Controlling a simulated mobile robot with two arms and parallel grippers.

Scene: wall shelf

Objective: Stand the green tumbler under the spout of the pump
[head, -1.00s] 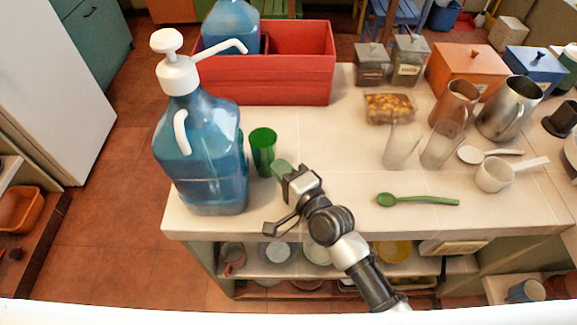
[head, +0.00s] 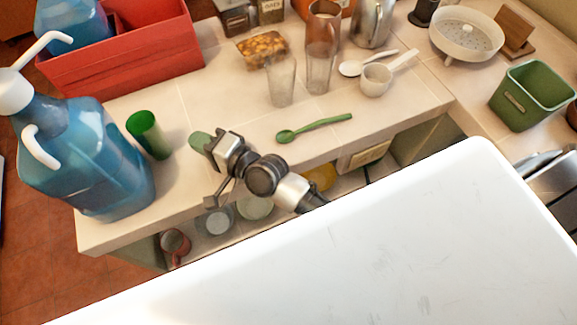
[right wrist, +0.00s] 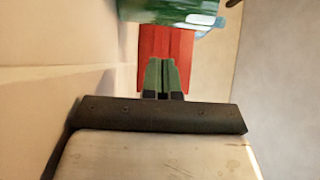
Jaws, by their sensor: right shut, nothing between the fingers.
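The green tumbler (head: 148,134) stands upright on the counter, just right of the big blue pump bottle (head: 85,165). The pump's white spout (head: 45,48) reaches up and right from the pump head. I cannot tell how the spout's tip lines up with the tumbler. My right gripper (head: 202,141) is shut and empty, with green fingertips, to the right of the tumbler with a gap between them. In the right wrist view, the shut fingers (right wrist: 161,76) point toward the red crate, and the tumbler (right wrist: 168,10) shows at the top edge. My left gripper is out of view.
The red crate (head: 130,60) stands behind the bottle and tumbler. A green spoon (head: 313,128) lies right of my gripper. Two clear glasses (head: 281,82) and a white measuring cup (head: 377,78) stand farther back.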

